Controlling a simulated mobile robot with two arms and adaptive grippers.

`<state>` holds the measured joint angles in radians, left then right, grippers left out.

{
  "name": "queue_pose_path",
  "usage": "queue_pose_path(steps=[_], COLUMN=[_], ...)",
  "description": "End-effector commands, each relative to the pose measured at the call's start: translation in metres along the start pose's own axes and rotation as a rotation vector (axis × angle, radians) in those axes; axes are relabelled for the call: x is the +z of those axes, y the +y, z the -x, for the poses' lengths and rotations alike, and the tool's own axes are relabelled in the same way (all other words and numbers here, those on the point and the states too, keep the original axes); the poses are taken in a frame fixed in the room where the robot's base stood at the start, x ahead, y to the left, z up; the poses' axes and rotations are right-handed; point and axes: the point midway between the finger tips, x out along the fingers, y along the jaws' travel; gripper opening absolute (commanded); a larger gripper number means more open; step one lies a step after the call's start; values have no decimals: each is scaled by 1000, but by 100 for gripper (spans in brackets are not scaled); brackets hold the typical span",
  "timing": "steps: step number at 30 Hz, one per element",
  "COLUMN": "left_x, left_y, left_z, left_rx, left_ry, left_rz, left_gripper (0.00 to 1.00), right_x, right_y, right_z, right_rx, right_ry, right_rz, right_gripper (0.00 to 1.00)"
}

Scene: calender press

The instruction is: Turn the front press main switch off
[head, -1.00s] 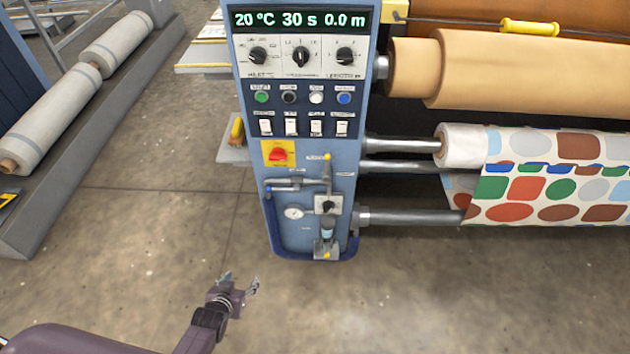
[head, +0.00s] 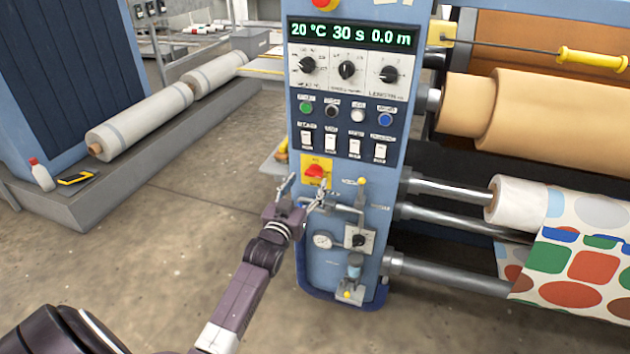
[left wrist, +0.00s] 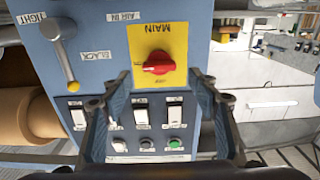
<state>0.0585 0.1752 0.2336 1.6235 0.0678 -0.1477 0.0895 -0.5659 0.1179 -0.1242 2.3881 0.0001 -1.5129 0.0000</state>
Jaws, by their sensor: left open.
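The main switch is a red rotary knob (head: 315,172) on a yellow plate, on the front of the blue press control panel (head: 290,110). In the left wrist view the red knob (left wrist: 158,63) sits near the upper middle, with its grip lying roughly sideways; the yellow plate (left wrist: 150,38) carries the label MAIN. My left gripper (head: 304,190) is open and empty, just in front of and slightly below the knob in the head view. In the left wrist view its two fingers (left wrist: 163,90) stand apart, on either side of the knob's line. Contact is not visible. My right gripper is out of view.
White rocker switches (head: 330,141) and coloured buttons (head: 358,115) lie close above the knob. Steel rollers (head: 450,190) extend right. Open floor (head: 190,210) lies left.

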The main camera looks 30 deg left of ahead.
Motion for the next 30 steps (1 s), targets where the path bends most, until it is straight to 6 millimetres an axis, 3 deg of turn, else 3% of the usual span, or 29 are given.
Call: queue_pose_path(steps=[3, 9, 20, 30], left_x=[1, 2, 1, 1], left_y=[0, 0, 0, 0], left_z=[-20, -39, -43, -43], left_rx=[0, 0, 1, 0], left_ry=[1, -1, -2, -2], left_rz=[-1, 0, 0, 0], left_gripper=[55, 55, 54, 16], right_x=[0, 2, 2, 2], right_y=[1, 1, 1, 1], right_z=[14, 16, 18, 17], right_rx=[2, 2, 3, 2], right_ry=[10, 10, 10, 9], right_rz=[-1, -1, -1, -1], right_gripper=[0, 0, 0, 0])
